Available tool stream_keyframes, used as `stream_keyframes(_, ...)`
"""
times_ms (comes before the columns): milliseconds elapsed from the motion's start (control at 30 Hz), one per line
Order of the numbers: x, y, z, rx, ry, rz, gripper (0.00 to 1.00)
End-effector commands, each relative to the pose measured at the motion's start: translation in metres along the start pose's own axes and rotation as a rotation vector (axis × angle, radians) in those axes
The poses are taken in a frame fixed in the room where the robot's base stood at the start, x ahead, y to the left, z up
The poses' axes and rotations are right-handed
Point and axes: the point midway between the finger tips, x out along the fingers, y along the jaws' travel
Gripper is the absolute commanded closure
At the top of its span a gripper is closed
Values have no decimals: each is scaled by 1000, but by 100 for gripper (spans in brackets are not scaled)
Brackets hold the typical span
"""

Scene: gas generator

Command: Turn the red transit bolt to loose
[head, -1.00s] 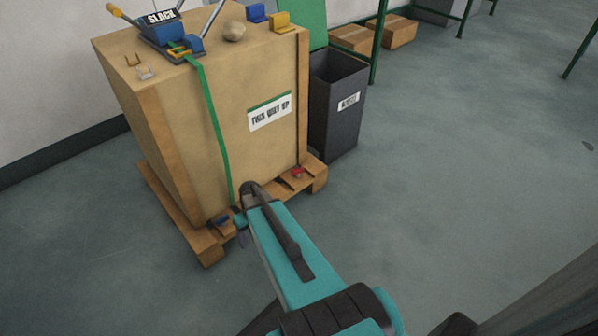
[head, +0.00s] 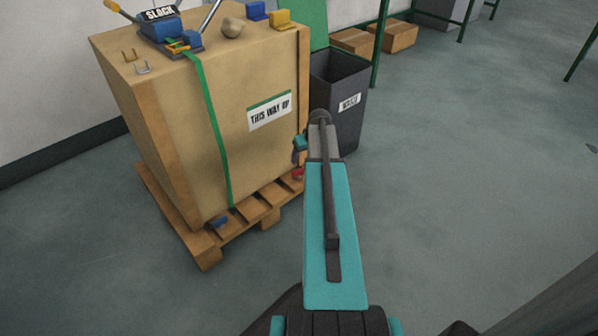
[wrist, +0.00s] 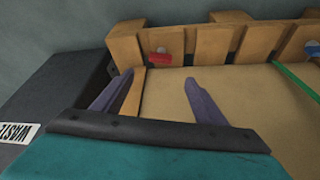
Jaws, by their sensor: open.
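The red transit bolt (head: 298,173) is at the right front corner of the pallet (head: 255,212), at the foot of the crate (head: 210,120). In the wrist view the red bolt (wrist: 160,59) is a short red bar below a round grey disc on a wooden block. My gripper (head: 297,152) is just above the bolt in the head view, partly hidden behind my arm. In the wrist view my gripper's two purple fingers (wrist: 158,78) are apart and empty. The bolt shows between and beyond their tips, not touched.
A dark waste bin (head: 340,90) stands close right of the crate; it also shows in the wrist view (wrist: 55,85). A blue bolt (head: 218,222) is at the pallet's left front. A green strap (head: 212,125) runs down the crate's front.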

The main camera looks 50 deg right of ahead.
Motion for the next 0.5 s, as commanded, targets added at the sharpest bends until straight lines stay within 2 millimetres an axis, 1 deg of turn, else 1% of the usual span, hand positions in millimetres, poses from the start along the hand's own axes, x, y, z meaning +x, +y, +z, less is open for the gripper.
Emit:
stream_keyframes(333, 2, 0, 0, 0, -1, 0, 34)
stream_keyframes(500, 11, 0, 1, 0, -2, -1, 34)
